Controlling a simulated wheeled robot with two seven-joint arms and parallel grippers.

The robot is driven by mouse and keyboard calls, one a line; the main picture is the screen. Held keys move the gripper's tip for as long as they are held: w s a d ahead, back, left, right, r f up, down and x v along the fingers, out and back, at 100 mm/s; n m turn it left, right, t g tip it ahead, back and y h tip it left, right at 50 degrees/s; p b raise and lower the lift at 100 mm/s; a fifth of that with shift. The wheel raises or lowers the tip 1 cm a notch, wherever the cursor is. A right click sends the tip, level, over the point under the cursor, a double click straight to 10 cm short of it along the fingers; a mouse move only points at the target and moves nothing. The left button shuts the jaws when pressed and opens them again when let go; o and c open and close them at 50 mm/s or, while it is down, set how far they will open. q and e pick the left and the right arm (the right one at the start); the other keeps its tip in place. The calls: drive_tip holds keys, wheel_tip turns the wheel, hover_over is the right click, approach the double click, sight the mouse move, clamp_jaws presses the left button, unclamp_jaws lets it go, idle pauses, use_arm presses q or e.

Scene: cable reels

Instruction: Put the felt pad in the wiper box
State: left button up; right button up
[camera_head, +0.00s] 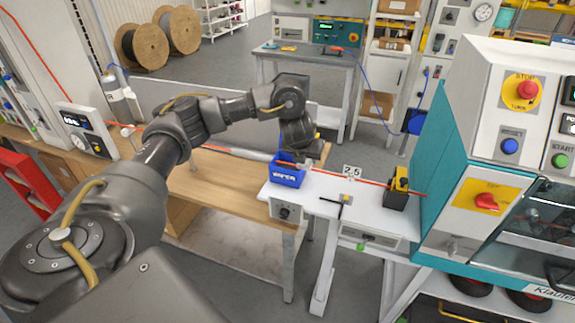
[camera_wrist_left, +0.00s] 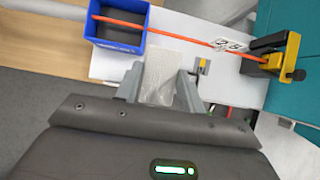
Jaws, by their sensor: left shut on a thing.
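The wiper box (camera_head: 286,178) is a small open blue box with white lettering, at the left end of the white bench. It also shows in the left wrist view (camera_wrist_left: 103,42), at the upper left. My left gripper (camera_head: 300,160) is over the bench by the box, its tips hard to make out in the head view. In the left wrist view my left gripper (camera_wrist_left: 160,86) is shut on the felt pad (camera_wrist_left: 158,83), a pale grey piece between the two fingers. The pad appears just beside the box's near right corner. My right gripper is not in view.
An orange cable (camera_head: 335,181) runs across the box opening to a black and yellow clamp (camera_head: 397,190). A teal machine (camera_head: 440,130) stands right; a wooden table (camera_head: 225,180) left.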

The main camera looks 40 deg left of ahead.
use_arm(q)
drive_tip(key=w+a+f+b, duration=0.2)
drive_tip(key=a+f+b, duration=0.1)
drive_tip(key=w+a+f+b, duration=0.1)
drive_tip(key=a+f+b, duration=0.2)
drive_tip(key=a+b, duration=0.1)
drive_tip(key=w+a+f+b, duration=0.2)
drive_tip(key=a+f+b, duration=0.1)
drive_tip(key=a, duration=0.1)
drive_tip(key=shift+w+f+b, duration=0.15)
drive_tip(key=shift+w+b, duration=0.15)
drive_tip(key=shift+b, duration=0.05)
drive_tip(key=shift+w+a+f+b, duration=0.25)
drive_tip(key=shift+a+b, duration=0.15)
drive_tip(key=shift+b, duration=0.1)
drive_tip(key=shift+a+r, duration=0.1)
drive_tip(key=shift+r, duration=0.05)
drive_tip(key=shift+f, duration=0.2)
drive_tip(key=f, duration=0.3)
drive_tip(key=shift+w+a+f, duration=0.1)
drive_tip(key=shift+a, duration=0.1)
